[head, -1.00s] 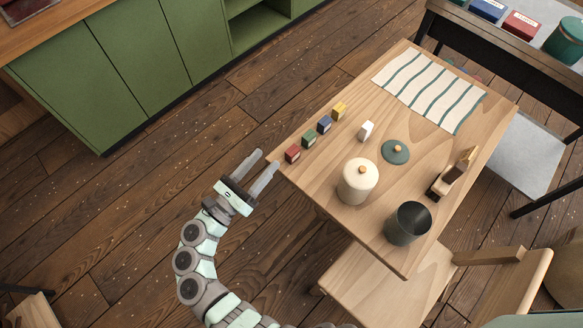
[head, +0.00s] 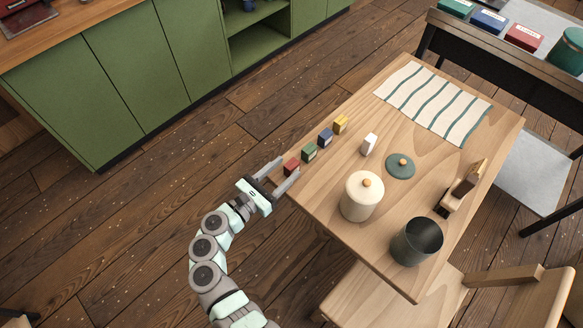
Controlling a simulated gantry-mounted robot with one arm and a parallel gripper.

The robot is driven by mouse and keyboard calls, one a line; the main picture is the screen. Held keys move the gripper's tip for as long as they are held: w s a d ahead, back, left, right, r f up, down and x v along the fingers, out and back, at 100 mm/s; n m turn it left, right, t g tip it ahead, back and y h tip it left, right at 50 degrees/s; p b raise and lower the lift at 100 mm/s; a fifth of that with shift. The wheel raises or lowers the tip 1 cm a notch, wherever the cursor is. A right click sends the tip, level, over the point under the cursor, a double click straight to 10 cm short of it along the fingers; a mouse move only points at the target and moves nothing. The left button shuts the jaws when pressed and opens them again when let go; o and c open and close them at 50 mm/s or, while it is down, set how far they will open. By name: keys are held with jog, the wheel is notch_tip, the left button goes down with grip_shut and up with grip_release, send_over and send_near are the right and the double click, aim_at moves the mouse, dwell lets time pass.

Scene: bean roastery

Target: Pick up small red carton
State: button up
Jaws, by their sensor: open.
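The small red carton (head: 291,167) stands at the near-left corner of the wooden table (head: 330,213), first in a row of small cartons. My gripper (head: 280,174) is open at that corner, its two fingers pointing at the red carton. The fingertips appear to reach the carton's sides, one on its left and one at its lower right. I cannot tell whether they touch it.
Green (head: 309,152), blue (head: 325,137) and yellow (head: 340,124) cartons continue the row close behind. A white carton (head: 369,144), cream canister (head: 361,196), dark lid (head: 400,166) and dark pot (head: 416,241) stand to the right. A striped cloth (head: 433,103) lies at the back.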

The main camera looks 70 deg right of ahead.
aim_at(287, 169)
jog(key=x, duration=0.3)
jog(key=shift+s+d, duration=0.15)
jog(key=shift+s, duration=0.1)
grip_shut()
dwell(0.3)
